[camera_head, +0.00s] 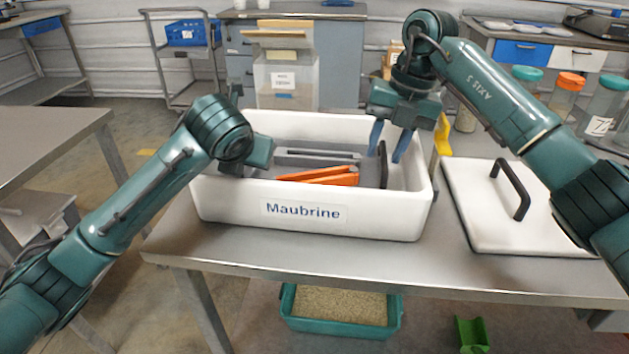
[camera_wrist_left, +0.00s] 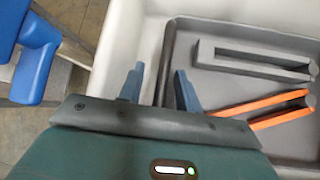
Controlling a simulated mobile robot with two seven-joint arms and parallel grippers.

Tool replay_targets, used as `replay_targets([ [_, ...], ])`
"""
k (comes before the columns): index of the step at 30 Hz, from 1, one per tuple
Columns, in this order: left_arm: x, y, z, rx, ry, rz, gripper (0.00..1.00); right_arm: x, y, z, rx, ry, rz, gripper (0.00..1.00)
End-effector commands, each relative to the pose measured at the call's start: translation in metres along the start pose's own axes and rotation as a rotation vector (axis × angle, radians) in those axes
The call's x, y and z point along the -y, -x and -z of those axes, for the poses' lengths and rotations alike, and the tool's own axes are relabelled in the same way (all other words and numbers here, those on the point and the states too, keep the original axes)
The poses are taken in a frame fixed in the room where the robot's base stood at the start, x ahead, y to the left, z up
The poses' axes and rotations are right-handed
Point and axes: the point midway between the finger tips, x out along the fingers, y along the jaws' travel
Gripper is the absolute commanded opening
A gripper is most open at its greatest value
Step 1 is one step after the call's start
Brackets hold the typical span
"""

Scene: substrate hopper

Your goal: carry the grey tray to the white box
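The grey tray (camera_head: 370,174) lies inside the white box (camera_head: 225,200), which is labelled "Maubrine". The tray holds a grey slotted piece (camera_head: 318,158) and an orange tool (camera_head: 325,176). A dark upright handle (camera_head: 383,163) shows at the tray's right end. My right gripper (camera_head: 390,142) is open and empty above that end, with its blue fingers pointing down. My left gripper (camera_wrist_left: 160,88) is open at the tray's left end. The left wrist view shows the tray's rim (camera_wrist_left: 166,52) between its fingers, with gaps visible. In the head view its fingers are hidden.
A white lid (camera_head: 487,215) with a black handle lies on the steel table (camera_head: 290,263), right of the box. Jars (camera_head: 567,92) stand at the back right. A green-rimmed bin of grain (camera_head: 341,305) and a green scoop (camera_head: 471,334) are below the table.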

Motion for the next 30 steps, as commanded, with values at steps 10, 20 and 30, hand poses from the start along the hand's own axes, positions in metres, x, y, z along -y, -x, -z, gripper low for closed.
replay_targets([
  [10, 0.001, 0.01, -0.001, 0.005, 0.0, 0.003, 0.34, 0.0, -0.001, 0.0, -0.001, -0.001, 0.001, 0.32],
  [20, 0.0, 0.077, -0.002, 0.007, -0.001, 0.003, 0.34, 0.001, -0.001, 0.0, -0.001, -0.001, 0.001, 0.32],
  [30, 0.0, 0.119, -0.001, 0.002, -0.001, 0.001, 0.34, 0.0, 0.0, 0.0, 0.0, -0.001, 0.001, 0.32],
])
